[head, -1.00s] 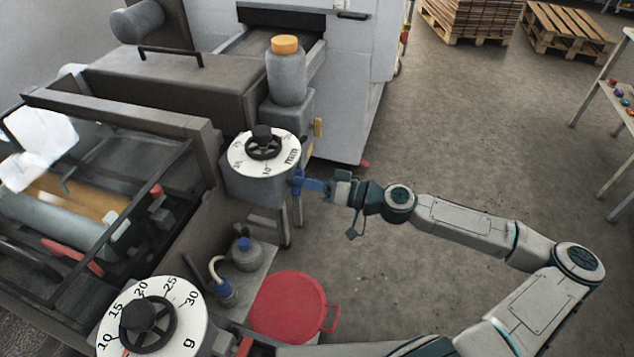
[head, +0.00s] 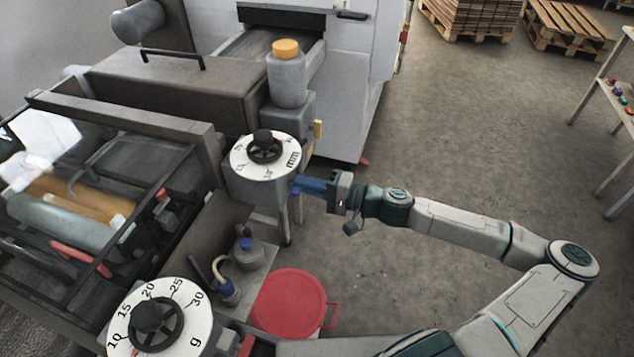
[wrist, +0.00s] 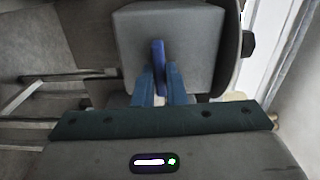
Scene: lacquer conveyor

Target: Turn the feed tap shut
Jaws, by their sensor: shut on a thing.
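The feed tap shows as a blue handle (wrist: 158,58) on the side of a grey box in the wrist view. In the head view the handle (head: 296,187) is a small blue piece at the box's right side, mostly hidden by my fingers. My gripper (wrist: 159,84) has its two blue fingers on either side of the handle and is shut on it. In the head view my gripper (head: 305,186) reaches in from the right, below the white dial (head: 250,168) on top of the box.
A grey bottle with an orange cap (head: 286,75) stands behind the dial. A second dial (head: 190,310) is at the lower left. A red-lidded bucket (head: 288,303) and a small grey can (head: 247,254) stand below.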

